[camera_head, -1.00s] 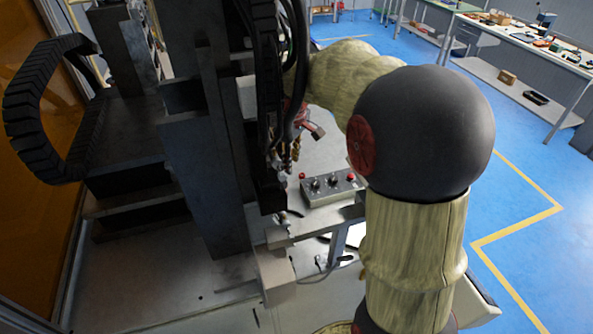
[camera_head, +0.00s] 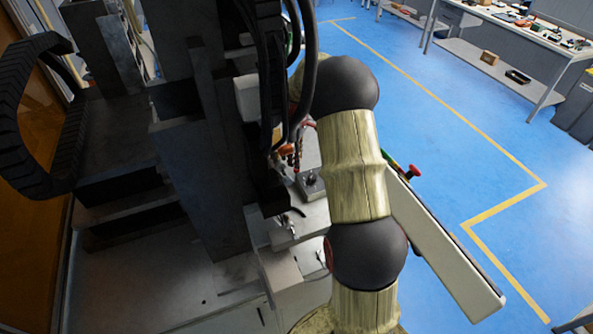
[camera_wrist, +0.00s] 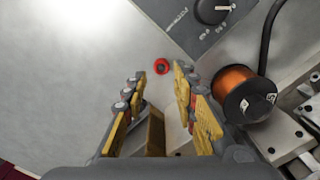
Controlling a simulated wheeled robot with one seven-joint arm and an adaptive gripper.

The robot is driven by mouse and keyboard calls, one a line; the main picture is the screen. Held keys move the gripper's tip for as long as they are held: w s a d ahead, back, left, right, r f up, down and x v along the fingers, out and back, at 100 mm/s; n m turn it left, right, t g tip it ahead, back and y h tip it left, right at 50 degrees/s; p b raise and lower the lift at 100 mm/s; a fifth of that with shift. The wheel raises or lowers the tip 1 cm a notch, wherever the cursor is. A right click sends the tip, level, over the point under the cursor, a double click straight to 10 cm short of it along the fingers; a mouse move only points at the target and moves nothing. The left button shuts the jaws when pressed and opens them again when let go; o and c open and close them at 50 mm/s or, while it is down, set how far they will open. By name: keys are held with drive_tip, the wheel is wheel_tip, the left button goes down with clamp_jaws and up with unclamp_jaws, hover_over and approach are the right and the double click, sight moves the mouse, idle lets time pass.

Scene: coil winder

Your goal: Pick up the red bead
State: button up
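The red bead (camera_wrist: 161,66) is a small red ring with a dark centre. It lies on a light grey metal surface (camera_wrist: 85,60) in the wrist view. My gripper (camera_wrist: 158,88) is open, its yellow-padded fingers pointing toward the bead. The bead shows just beyond the fingertips, between their two lines, and is not held. In the head view I cannot make out the bead, and my arm and black cables hide much of that area.
A copper wire spool (camera_wrist: 236,93) stands close to the right finger. A grey control box (camera_wrist: 190,22) with a black knob is beyond the bead, and metal blocks (camera_wrist: 291,135) are at right. The surface left of the bead is clear. Black cables (camera_head: 263,75) hang near my arm.

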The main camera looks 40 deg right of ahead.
sight(297, 170)
wheel_tip(297, 170, down, 4)
drive_tip(key=shift+f+b, duration=0.2)
drive_tip(key=shift+b, duration=0.1)
drive_tip(key=shift+s, duration=0.1)
drive_tip(key=shift+c, duration=0.9)
drive_tip(key=shift+a, duration=0.1)
drive_tip(key=c, duration=0.3)
drive_tip(key=shift+r, duration=0.15)
